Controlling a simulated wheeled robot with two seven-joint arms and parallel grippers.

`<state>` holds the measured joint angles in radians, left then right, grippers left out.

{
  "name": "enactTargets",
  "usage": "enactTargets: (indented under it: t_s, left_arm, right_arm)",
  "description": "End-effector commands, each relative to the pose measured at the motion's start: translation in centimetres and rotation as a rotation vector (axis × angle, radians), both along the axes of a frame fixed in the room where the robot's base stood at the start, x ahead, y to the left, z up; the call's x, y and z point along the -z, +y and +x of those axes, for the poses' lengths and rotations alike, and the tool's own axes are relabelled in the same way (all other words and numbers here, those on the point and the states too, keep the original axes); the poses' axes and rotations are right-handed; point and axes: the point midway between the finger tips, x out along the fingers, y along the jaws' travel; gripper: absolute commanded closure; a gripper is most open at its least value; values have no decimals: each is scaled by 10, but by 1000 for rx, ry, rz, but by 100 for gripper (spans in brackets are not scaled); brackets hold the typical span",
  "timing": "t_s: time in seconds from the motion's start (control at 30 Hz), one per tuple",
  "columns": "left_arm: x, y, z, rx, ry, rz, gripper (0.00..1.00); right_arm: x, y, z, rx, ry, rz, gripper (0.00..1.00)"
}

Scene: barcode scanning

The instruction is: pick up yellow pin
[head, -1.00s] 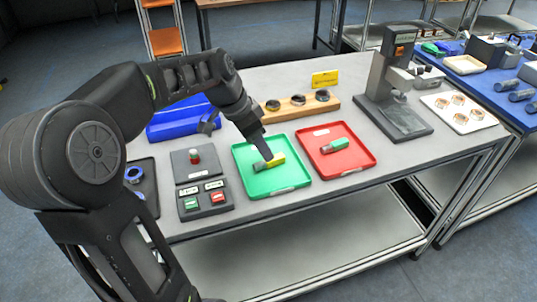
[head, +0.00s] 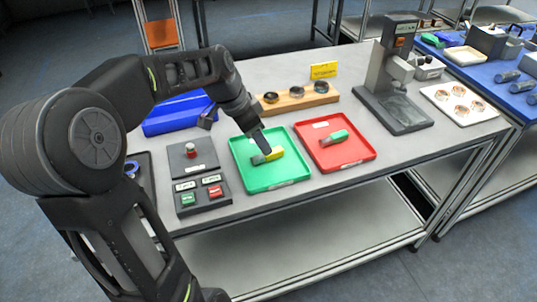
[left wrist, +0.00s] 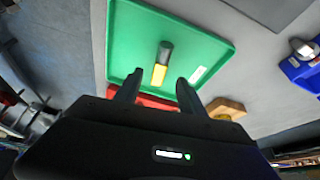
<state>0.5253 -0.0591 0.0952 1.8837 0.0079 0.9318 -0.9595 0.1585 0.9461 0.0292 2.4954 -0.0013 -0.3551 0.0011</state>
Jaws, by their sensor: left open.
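The yellow pin (head: 274,154) has a yellow end and a dark grey end and lies in the green tray (head: 285,177). In the left wrist view the pin (left wrist: 160,70) lies on the green tray (left wrist: 130,45), its yellow end toward my gripper. My left gripper (head: 267,150) is just above the pin. In the left wrist view my left gripper (left wrist: 158,88) is open, its fingers apart on either side of the pin's yellow end. I cannot tell whether they touch it. My right gripper is not in view.
A red tray (head: 350,160) with a green-and-grey pin (head: 335,137) lies to the right. A button box (head: 202,196) stands to the left. A wooden block with round parts (head: 290,103) and a microscope-like stand (head: 392,85) are behind.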

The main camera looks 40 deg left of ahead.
Motion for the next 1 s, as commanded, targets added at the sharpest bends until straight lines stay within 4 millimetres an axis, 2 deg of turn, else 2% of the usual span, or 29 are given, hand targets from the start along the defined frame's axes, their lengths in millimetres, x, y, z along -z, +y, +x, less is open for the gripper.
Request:
enactTargets:
  t_s: [0.17,0.5,1.0]
  left_arm:
    - [6,-1,3,-1,1,-1,53]
    - [46,-9,18,-1,1,-1,53]
    - [47,-9,19,0,0,0,53]
  right_arm:
    - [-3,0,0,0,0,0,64]
    - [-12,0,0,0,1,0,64]
    - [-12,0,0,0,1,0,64]
